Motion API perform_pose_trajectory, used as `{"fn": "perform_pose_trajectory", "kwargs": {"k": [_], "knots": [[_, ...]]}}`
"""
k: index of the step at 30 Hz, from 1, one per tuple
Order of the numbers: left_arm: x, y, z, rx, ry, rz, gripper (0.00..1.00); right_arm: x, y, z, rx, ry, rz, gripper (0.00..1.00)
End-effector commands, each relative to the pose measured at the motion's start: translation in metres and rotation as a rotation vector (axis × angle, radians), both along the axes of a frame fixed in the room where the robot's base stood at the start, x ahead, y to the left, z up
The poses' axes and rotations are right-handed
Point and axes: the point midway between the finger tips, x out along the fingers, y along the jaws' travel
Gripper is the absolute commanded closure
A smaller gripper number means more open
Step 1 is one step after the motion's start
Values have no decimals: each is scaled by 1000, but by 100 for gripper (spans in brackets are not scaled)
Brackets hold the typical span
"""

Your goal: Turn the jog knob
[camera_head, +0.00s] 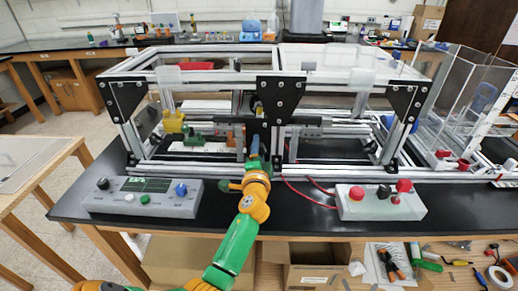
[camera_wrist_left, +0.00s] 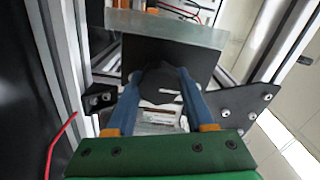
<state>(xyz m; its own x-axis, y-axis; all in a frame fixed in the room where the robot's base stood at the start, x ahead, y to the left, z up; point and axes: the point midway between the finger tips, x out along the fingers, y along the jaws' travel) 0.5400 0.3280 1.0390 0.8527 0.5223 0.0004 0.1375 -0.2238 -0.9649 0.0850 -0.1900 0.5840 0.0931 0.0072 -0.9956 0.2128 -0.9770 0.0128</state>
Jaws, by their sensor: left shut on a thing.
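My left gripper (camera_head: 254,150) is at the front middle of the extrusion frame, its blue fingers pointing into it. In the left wrist view the fingers (camera_wrist_left: 161,72) are shut on a dark round part (camera_wrist_left: 160,82), which looks like the jog knob, in front of a black plate (camera_wrist_left: 183,52). Its marks and turn angle cannot be read. In the head view the fingers and arm hide this part. My right gripper is not in view.
The aluminium frame (camera_head: 215,163) with black corner plates surrounds the gripper closely. A grey control box (camera_head: 160,207) with knobs stands at left, and a white box (camera_head: 362,207) with red buttons at right. Red cables run to the right box. The black bench front is otherwise mostly clear.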

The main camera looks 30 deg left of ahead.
Motion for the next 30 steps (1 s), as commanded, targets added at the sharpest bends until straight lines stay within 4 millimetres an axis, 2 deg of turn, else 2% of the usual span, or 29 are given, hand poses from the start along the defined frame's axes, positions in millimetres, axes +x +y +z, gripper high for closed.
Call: {"fn": "perform_pose_trajectory", "kwargs": {"k": [13, 14, 15, 24, 30], "knots": [[0, 2, 4, 11, -5, 3, 100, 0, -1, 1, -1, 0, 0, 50], [0, 2, 5, 11, -5, 3, 39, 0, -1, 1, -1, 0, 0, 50], [0, 2, 4, 11, -5, 3, 34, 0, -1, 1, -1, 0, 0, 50], [-2, -1, 2, 7, 0, 1, 34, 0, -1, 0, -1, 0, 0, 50], [-25, -14, 1, 6, -1, 1, 34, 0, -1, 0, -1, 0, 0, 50]]}}
